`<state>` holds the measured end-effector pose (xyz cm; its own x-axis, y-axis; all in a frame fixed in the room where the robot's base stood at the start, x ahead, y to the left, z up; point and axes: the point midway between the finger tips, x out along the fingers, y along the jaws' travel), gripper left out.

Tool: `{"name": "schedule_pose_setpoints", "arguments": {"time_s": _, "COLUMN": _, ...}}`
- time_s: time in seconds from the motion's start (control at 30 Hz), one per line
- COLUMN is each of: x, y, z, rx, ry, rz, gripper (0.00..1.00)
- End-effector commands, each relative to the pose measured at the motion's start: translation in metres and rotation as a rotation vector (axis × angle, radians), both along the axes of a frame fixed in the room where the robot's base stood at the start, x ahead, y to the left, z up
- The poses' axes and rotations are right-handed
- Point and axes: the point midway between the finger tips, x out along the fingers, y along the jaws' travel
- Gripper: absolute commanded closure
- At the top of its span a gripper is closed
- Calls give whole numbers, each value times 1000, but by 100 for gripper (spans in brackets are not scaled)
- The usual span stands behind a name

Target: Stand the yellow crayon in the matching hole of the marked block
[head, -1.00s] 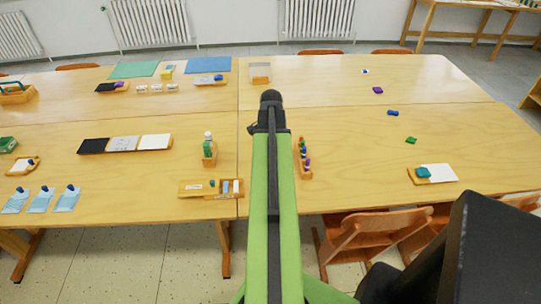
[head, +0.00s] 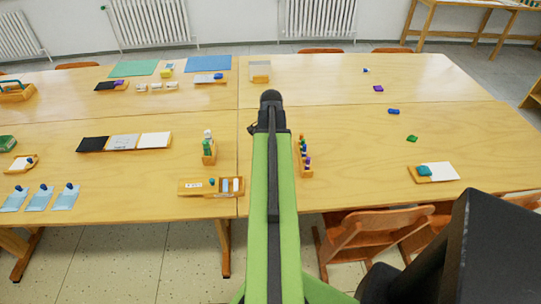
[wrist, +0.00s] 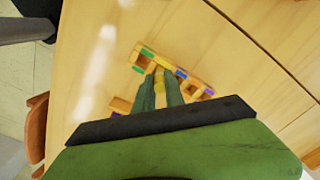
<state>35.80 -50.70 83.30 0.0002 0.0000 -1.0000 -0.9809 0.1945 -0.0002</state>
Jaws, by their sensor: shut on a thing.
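My gripper (wrist: 161,88) shows in the wrist view, its dark green fingers shut on the yellow crayon (wrist: 160,86), which stands between them. The marked block (wrist: 200,82) is a long wooden piece with green, yellow and blue marks, just beyond and below the fingertips. The crayon's far end lies near the yellow mark in the picture; I cannot tell whether it touches the block or is in a hole. In the head view, my arm hides the gripper and crayon. A wooden holder with several coloured crayons (head: 305,160) stands right of my arm.
A wooden tray with a white card (head: 440,172) lies at right, and a green bottle in a wooden stand (head: 208,148) is left of my arm. A chair (head: 375,235) is at the near edge. The table right of the crayon holder has free room.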

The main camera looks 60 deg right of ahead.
Motion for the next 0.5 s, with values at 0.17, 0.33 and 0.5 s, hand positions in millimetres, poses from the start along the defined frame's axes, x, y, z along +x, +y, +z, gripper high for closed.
{"name": "schedule_pose_setpoints", "arguments": {"time_s": 0.17, "x": 0, "y": 0, "z": -3, "rx": 0, "ry": 0, "rz": 0, "gripper": 100}}
{"name": "schedule_pose_setpoints", "arguments": {"time_s": 0.33, "x": 0, "y": 0, "z": -2, "rx": 0, "ry": 0, "rz": 0, "gripper": 100}}
{"name": "schedule_pose_setpoints", "arguments": {"time_s": 0.5, "x": 0, "y": 0, "z": -2, "rx": 0, "ry": 0, "rz": 0, "gripper": 80}}
